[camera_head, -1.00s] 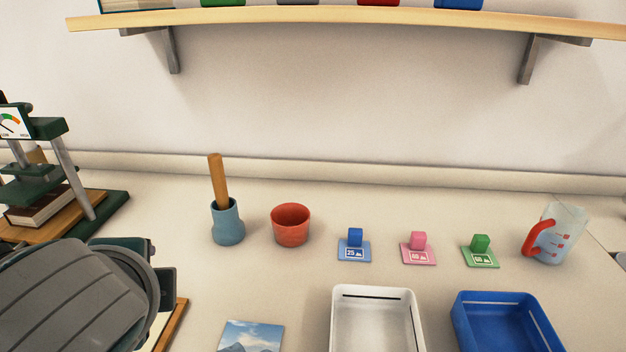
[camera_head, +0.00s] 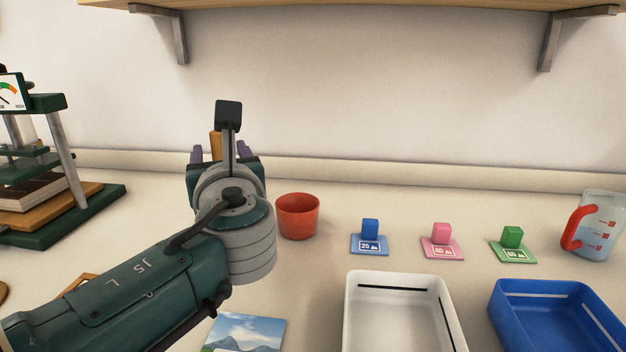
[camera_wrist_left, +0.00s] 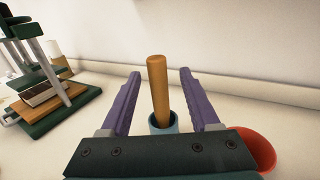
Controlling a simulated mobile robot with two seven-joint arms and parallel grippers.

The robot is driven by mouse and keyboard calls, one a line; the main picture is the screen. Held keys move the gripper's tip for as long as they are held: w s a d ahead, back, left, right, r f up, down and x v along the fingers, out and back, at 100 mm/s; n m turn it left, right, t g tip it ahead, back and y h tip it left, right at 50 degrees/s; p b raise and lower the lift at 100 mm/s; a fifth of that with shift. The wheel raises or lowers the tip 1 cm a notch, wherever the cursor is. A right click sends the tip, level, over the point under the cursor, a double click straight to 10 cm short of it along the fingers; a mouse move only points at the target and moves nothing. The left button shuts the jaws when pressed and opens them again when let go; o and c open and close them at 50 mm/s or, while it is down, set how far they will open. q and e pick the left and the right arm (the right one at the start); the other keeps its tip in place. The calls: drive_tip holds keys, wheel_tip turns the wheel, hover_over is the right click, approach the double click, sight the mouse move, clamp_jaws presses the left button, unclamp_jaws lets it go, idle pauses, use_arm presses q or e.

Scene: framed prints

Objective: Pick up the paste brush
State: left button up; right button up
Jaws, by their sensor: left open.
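The paste brush shows as an upright wooden handle (camera_wrist_left: 159,95) standing in a blue holder (camera_wrist_left: 163,124) in the left wrist view. In the head view only the top of the handle (camera_head: 216,144) shows; my left arm hides the holder and the rest. My left gripper (camera_wrist_left: 158,72) is open, with one purple finger on each side of the handle and a gap on both sides. In the head view my left gripper (camera_head: 221,152) is mostly hidden behind its own wrist. My right gripper is not in view.
A red cup (camera_head: 297,216) stands close to the right of the holder. Blue, pink and green tags, a measuring jug (camera_head: 594,228), a white tray (camera_head: 351,318) and a blue tray (camera_head: 500,310) are further right. A press (camera_head: 60,215) stands at left. A shelf (camera_head: 350,5) hangs above.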

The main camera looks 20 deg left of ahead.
use_arm(q)
drive_tip(key=b+x, duration=0.1)
drive_tip(key=x, duration=0.3)
drive_tip(key=shift+s, duration=0.1)
clamp_jaws()
idle(0.4)
